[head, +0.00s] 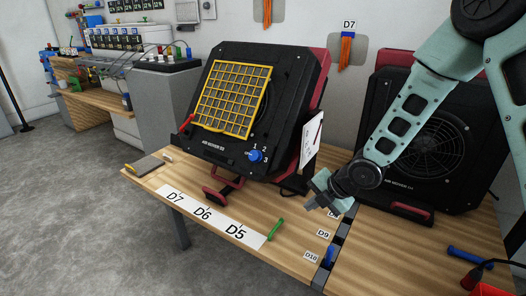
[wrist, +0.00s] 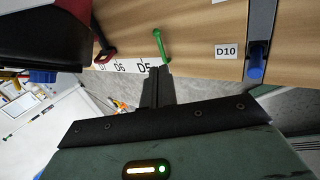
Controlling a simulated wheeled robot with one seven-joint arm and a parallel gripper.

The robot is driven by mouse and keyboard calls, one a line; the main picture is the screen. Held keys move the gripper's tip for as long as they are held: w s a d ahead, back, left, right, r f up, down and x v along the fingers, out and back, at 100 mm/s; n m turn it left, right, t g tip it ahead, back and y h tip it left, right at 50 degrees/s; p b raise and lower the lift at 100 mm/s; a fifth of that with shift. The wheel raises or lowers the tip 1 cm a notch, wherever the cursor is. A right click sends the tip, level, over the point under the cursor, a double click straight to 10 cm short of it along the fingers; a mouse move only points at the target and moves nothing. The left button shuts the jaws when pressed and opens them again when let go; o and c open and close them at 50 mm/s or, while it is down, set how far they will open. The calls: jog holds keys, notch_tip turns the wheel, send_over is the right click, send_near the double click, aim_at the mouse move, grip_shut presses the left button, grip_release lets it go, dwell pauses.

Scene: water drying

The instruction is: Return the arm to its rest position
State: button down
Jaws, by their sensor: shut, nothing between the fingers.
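My gripper (head: 322,192) hangs at the end of my teal arm in the head view, above the wooden table (head: 290,263), just right of the left air mover. In the wrist view its dark fingers (wrist: 155,88) are together and hold nothing. The arm comes in from the upper right and passes in front of the right air mover (head: 440,145). The left air mover (head: 228,145) is a tilted black unit with a yellow grid filter on its front and a blue knob (head: 255,156).
A blue tool (head: 470,257) lies at the right. Open floor (head: 80,220) lies left of the table.

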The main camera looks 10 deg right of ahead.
jog(key=s+a+r+m+g+h, duration=0.1)
jog(key=s+a+r+m+g, duration=0.15)
jog(key=s+r+m, duration=0.55)
jog(key=s+a+r+m+g+h+p, duration=0.1)
jog(key=s+a+r+m+h, duration=0.25)
jog(key=s, duration=0.85)
jog(key=s+a+r+m+g+y, duration=0.1)
jog(key=s+a+r+m+g, duration=0.1)
jog(key=s+a+r+m, duration=0.45)
jog(key=s+d+r+p, duration=0.1)
jog(key=r+p, duration=1)
jog(key=p, duration=0.1)
jog(key=s+d+r+p, duration=0.1)
jog(key=s+r+p, duration=0.1)
jog(key=r+p, duration=0.9)
jog(key=shift+s+d+r+m+p, duration=0.2)
jog(key=shift+d+m+p, duration=0.2)
jog(key=shift+p, duration=0.3)
jog(key=shift+f, duration=0.1)
